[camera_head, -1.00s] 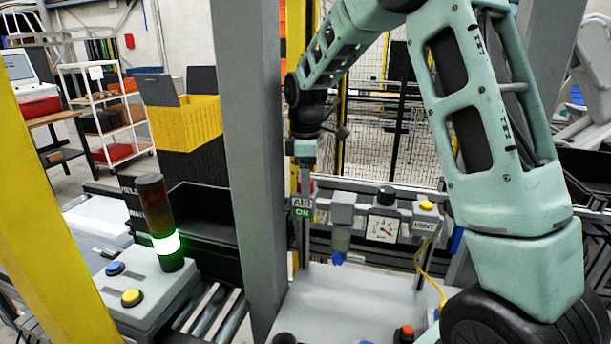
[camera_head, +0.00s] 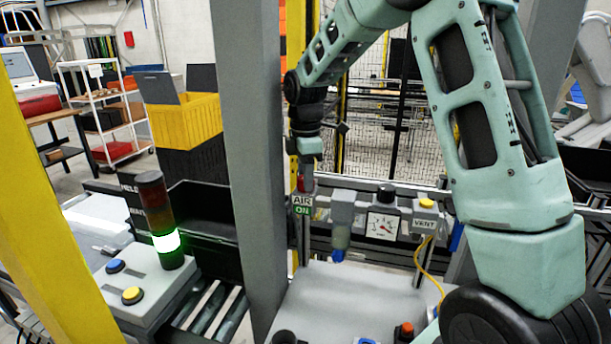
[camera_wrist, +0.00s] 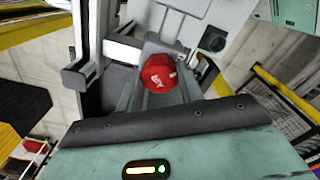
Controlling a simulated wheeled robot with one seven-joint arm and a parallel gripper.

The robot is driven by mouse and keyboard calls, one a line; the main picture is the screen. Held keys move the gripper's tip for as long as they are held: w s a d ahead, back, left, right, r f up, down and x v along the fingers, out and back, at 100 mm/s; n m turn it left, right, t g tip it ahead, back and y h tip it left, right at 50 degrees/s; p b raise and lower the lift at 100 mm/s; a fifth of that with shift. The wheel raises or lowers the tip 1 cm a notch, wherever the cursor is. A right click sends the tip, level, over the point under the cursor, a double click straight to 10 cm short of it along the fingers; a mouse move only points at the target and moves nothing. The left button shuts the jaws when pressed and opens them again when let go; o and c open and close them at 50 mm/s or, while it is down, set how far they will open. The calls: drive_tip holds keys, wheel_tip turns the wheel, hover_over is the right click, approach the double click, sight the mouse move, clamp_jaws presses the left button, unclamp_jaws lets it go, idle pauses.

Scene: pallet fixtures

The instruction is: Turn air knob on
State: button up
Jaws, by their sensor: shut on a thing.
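The red air knob (camera_wrist: 160,72) shows in the middle of the wrist view, with white lettering on its face. My gripper (camera_wrist: 157,88) has its fingers on either side of it and is shut on it. In the head view my gripper (camera_head: 306,174) comes down from above onto the knob, which it partly hides. A small sign (camera_head: 302,204) just below reads AIR above a green ON.
A pressure gauge (camera_head: 383,226) and a VENT box with a yellow button (camera_head: 426,204) stand right of the sign. A yellow cable (camera_head: 431,270) hangs there. A grey post (camera_head: 247,150) stands close on the left. A stack light (camera_head: 160,220) glows green.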

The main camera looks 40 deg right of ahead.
drive_tip(key=o, duration=1)
wheel_tip(320, 180, up, 18)
drive_tip(key=b, duration=0.4)
drive_tip(key=shift+f, duration=0.25)
